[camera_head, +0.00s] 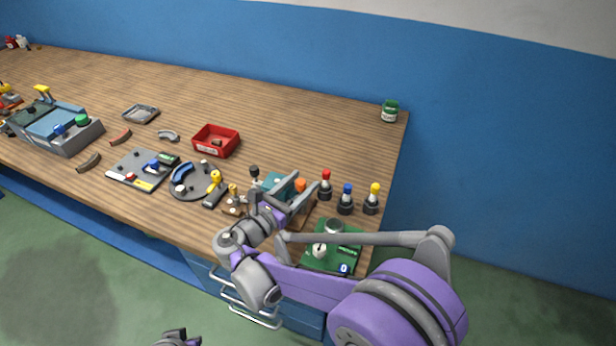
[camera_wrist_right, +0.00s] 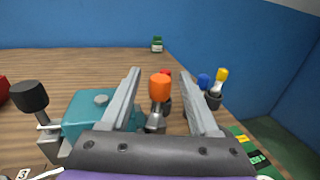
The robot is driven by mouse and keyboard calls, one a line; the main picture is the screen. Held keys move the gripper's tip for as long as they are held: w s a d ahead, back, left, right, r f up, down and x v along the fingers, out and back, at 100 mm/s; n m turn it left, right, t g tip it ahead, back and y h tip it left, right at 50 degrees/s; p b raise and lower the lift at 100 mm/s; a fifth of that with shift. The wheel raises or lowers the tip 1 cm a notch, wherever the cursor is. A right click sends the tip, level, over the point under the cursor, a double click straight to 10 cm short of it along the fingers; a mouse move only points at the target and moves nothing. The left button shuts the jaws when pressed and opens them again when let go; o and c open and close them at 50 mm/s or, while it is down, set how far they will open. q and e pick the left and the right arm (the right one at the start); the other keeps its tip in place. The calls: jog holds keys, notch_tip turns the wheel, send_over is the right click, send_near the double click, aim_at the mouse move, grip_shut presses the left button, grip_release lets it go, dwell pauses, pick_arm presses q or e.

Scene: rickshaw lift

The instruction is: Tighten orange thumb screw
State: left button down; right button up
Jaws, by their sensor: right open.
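The orange thumb screw (camera_head: 300,185) stands at the teal clamp block (camera_head: 271,181) near the bench's front right edge. In the right wrist view the orange screw head (camera_wrist_right: 160,88) is upright between the two fingers, with a visible space on each side. The teal block (camera_wrist_right: 88,118) is left of it. My right gripper (camera_head: 306,178) is open around the screw; it also shows in the wrist view (camera_wrist_right: 161,72). Its fingers and arm hide part of the block. A piece of my left gripper (camera_head: 176,338) shows at the bottom edge, too cut off to read.
Red, blue and yellow-topped drivers (camera_head: 347,198) stand just right of the gripper. A black knob (camera_wrist_right: 30,97) is left of the teal block. A green board (camera_head: 345,256) lies under my right forearm. A red bin (camera_head: 216,140) and round tray (camera_head: 186,192) are leftward.

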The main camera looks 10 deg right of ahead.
jog(key=v, duration=0.7)
jog(key=shift+s+a, duration=0.15)
